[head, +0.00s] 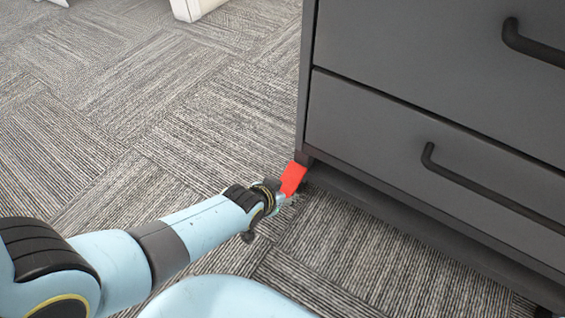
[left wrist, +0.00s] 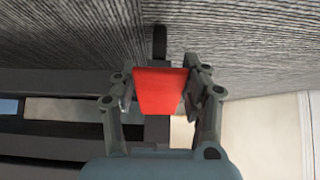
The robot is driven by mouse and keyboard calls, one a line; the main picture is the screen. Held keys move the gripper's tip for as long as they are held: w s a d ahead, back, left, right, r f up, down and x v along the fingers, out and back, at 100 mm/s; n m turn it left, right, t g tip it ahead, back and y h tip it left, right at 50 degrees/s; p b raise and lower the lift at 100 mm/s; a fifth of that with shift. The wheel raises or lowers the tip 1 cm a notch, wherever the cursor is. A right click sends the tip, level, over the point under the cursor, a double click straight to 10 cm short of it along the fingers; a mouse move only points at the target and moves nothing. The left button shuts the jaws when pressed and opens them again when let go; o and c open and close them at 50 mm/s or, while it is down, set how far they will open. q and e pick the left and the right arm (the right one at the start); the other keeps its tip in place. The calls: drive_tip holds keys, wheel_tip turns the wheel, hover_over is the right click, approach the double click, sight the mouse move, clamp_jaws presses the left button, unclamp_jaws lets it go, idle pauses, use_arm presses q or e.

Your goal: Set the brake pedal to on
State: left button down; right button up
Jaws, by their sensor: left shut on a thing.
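The red brake pedal (head: 293,178) sits at the bottom front corner of the dark grey drawer cabinet, low near the carpet. My left gripper (head: 280,191) reaches it from the left in the head view. In the left wrist view the red pedal (left wrist: 160,91) lies between the two fingers of my left gripper (left wrist: 160,95), which are shut on it. A dark round wheel (left wrist: 160,40) shows just beyond the pedal. The pedal's exact tilt is hard to tell. My right gripper is not in view.
The dark grey cabinet (head: 420,110) fills the right side of the head view, with black bar handles (head: 480,185) on its drawers. Striped carpet tile (head: 150,110) lies open to the left. A white object (head: 196,8) stands at the top edge.

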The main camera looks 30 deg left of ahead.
use_arm(q)
drive_tip(key=c, duration=0.6)
unclamp_jaws()
drive_tip(key=v, duration=1.1)
drive_tip(key=shift+s+r, duration=0.25)
drive_tip(key=shift+r, duration=0.1)
